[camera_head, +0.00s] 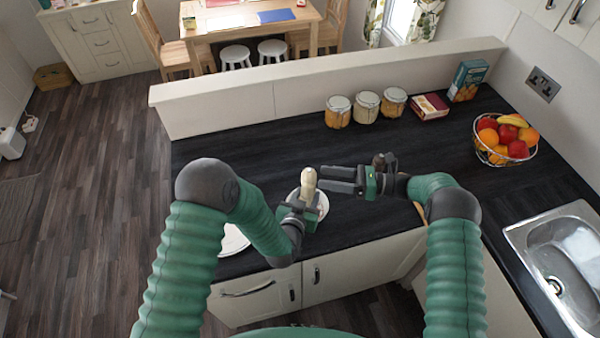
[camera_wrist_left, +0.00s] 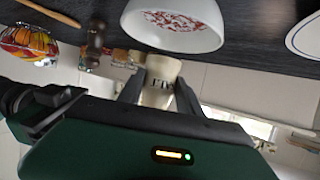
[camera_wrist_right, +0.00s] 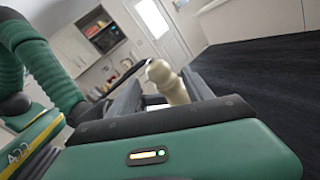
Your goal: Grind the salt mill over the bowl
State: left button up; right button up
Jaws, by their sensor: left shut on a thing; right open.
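The cream salt mill (camera_head: 309,184) is in my left gripper (camera_head: 298,208), which is shut on its body. In the left wrist view the mill (camera_wrist_left: 160,80) shows dark lettering between the fingers. The white bowl (camera_wrist_left: 185,38) holds red-and-white contents; in the head view the bowl (camera_head: 323,203) is partly hidden by my left gripper and the mill. My right gripper (camera_head: 322,180) is open, its fingers pointing left at the mill's top. In the right wrist view the mill's knobbed top (camera_wrist_right: 165,82) shows between the fingers; I cannot tell whether they touch it.
A dark mill (camera_head: 385,161) stands behind my right gripper. A white plate (camera_head: 233,240) lies left of the bowl, partly hidden. Glass jars (camera_head: 366,107), boxes (camera_head: 430,106) and a fruit basket (camera_head: 504,138) stand further back. The sink (camera_head: 563,255) is at right. The back-left worktop is clear.

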aim_at(309, 175)
jog(key=w+a, duration=0.1)
jog(key=a, duration=0.7)
jog(key=shift+a, duration=0.4)
jog(key=shift+d, duration=0.2)
jog(key=c, duration=0.6)
grip_shut()
